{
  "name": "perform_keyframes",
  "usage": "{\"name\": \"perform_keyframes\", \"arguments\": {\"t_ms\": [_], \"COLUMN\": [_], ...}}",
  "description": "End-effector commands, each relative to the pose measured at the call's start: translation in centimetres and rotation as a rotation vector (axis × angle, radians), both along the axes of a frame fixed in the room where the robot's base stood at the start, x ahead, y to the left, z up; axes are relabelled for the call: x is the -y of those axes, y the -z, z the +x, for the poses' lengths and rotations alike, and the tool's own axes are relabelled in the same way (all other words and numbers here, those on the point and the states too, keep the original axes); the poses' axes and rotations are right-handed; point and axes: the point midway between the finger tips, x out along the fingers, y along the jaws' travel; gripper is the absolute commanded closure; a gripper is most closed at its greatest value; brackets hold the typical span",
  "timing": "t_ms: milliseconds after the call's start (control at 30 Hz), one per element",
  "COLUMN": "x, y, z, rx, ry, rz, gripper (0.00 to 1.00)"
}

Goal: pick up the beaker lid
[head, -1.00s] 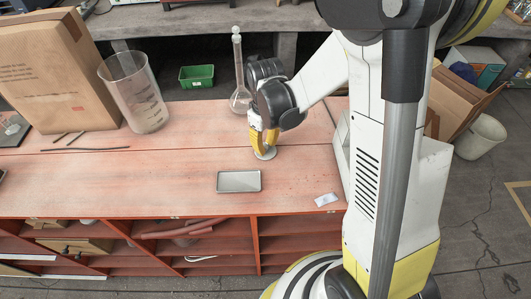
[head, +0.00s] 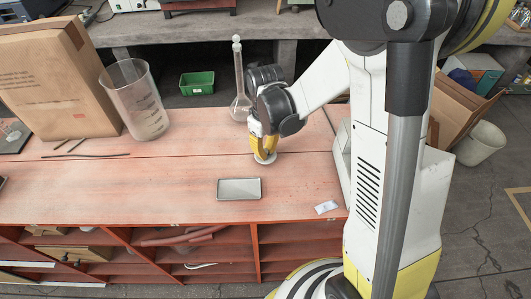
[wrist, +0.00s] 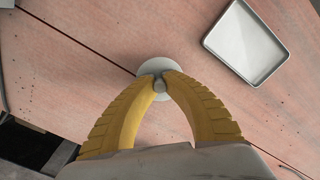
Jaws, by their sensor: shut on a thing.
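The beaker lid (wrist: 152,67) is a pale round disc with a small knob on top; it also shows small in the head view (head: 265,159). My gripper (wrist: 160,84) has yellow ribbed fingers, which point down and are closed on the lid's knob. In the head view my gripper (head: 264,152) is over the middle of the bench. The lid is at or very close to the bench top; I cannot tell whether it touches. The tall clear beaker (head: 135,100) stands upright at the left, apart from the gripper, with a spout and dark graduation marks.
A grey metal tray (head: 239,189) lies in front of the gripper; it also shows in the wrist view (wrist: 246,42). A paper bag (head: 58,85) and thin rods (head: 85,155) are at the left. A small white card (head: 326,207) lies front right.

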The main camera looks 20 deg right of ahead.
Motion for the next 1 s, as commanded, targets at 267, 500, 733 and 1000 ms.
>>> {"name": "perform_keyframes", "arguments": {"t_ms": [267, 500, 733, 1000], "x": [3.4, 8.5, 11.1, 11.5], "y": [-4.8, -7.8, -9.4, -11.1], "z": [-0.7, -1.7, -2.2, -2.3], "rx": [0.0, 0.0, 0.0, 0.0], "ry": [0.007, 0.004, 0.001, 0.0], "rz": [0.0, 0.0, 0.0, 0.0], "gripper": [1.0, 1.0, 1.0, 1.0]}}
